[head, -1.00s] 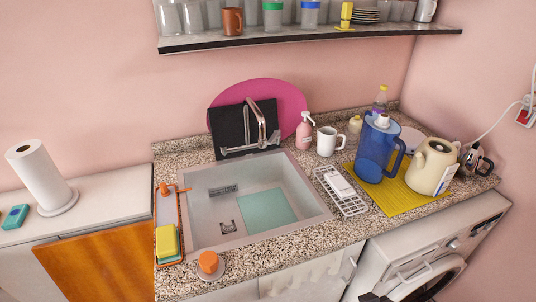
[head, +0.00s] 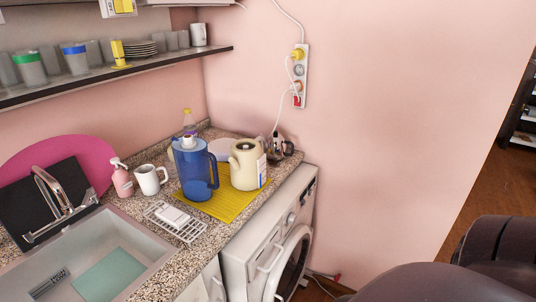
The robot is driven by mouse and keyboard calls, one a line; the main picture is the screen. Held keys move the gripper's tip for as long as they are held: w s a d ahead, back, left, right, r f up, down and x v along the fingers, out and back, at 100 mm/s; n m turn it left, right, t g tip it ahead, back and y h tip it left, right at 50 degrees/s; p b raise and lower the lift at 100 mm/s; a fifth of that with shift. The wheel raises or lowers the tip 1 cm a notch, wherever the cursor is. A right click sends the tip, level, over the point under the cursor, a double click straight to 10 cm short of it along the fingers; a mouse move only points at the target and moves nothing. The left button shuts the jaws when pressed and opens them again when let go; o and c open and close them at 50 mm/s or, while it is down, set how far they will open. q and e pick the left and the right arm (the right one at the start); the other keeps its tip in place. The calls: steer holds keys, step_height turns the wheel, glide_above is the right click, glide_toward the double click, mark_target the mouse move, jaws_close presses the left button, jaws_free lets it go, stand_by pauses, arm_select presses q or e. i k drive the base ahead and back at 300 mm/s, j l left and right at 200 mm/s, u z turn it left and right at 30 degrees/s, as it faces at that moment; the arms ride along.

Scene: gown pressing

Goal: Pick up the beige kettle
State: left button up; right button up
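The beige kettle (head: 244,168) stands upright on a yellow mat (head: 228,208) at the right end of the speckled counter. Its dark round top opening faces up, and a pale label shows on its right side. A blue see-through pitcher (head: 194,172) stands just left of it. Neither of my grippers is in the head view. Nothing is holding the kettle.
A small dark and metal pot (head: 276,147) stands right of the kettle, near the wall. A white mug (head: 151,180), pink soap bottle (head: 122,180) and wire rack (head: 174,220) are to the left. A white washing machine (head: 268,245) stands below. A shelf (head: 130,69) hangs above.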

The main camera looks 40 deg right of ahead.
mark_target(248, 168)
steer(key=k+l+z, duration=0.1)
steer(key=z, duration=0.25)
steer(key=k+l+z, duration=0.15)
steer(key=z, duration=0.2)
steer(key=l+z, duration=0.35)
steer(key=i+l+u, duration=0.1)
steer(key=u, duration=0.9)
steer(key=l+u, duration=0.85)
steer(key=l, duration=0.8)
